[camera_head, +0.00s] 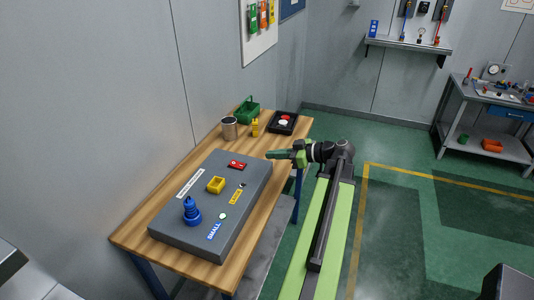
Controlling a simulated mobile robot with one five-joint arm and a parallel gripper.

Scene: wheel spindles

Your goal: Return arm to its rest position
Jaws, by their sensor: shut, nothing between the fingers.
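My arm shows on the right side of the wooden table in the head view, over its green rail. My gripper (272,154) points left at the table's right edge, near the far right corner of the grey board. It is shut and empty. The grey board (178,229) lies on the table (290,128). On the board stand a blue stepped part (191,212) at the near left, a yellow block (215,185) in the middle and a red part (236,165) at the far side. Small labels, one blue reading SMALL, lie along its right side.
Behind the board stand a grey cup (230,128), a yellow item (255,127), a green caddy (247,110) and a black tray (285,123) with red and white pieces. A wall is close on the left. Green floor is open to the right, before a grey workbench (487,110).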

